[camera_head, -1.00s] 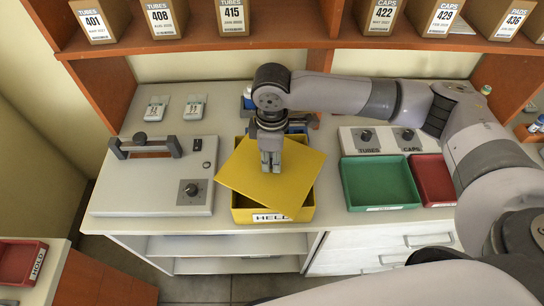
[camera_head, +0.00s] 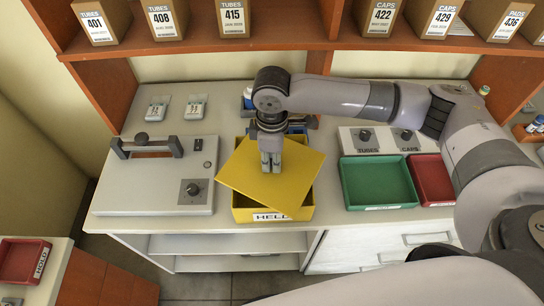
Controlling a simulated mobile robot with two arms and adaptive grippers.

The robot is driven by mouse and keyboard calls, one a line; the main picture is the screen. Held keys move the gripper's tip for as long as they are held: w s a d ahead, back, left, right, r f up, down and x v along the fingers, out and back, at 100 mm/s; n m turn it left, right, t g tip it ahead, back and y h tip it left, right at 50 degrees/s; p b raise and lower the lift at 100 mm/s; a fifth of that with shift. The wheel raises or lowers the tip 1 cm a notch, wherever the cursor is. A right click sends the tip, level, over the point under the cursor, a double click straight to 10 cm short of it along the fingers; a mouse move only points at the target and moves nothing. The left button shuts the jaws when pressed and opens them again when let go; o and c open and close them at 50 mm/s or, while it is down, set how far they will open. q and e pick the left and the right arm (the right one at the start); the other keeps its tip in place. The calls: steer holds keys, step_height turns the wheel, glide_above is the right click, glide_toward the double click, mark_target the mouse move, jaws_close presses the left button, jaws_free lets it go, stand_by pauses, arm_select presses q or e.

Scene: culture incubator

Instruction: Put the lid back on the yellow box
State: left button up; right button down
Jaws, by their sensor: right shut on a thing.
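The yellow box (camera_head: 242,214), with a label reading "HELD" in part, stands on the bench near its front edge. The flat yellow lid (camera_head: 243,182) lies over the box, turned at an angle to it, so its corners overhang and parts of the box show at the front and right. My right gripper (camera_head: 270,167) points down at the middle of the lid and is shut on it; the grip itself is hard to see. Whether the lid touches the rim cannot be told. My left gripper is not in view.
A grey incubator with a handle (camera_head: 157,190) is left of the box. A green tray (camera_head: 350,190) and a red tray (camera_head: 436,190) are on the right, below a panel with two knobs (camera_head: 385,139). A shelf of labelled boxes (camera_head: 290,40) runs above. A red bin (camera_head: 22,262) is at lower left.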

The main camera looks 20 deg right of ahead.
steer(key=c, duration=1.4)
jaws_free()
steer(key=o, duration=0.5)
steer(key=shift+c, duration=0.2)
steer(key=shift+r, duration=0.1)
steer(key=shift+r+p, duration=3.5)
steer(key=shift+p, duration=0.85)
steer(key=shift+f, duration=0.1)
steer(key=shift+c, duration=0.3)
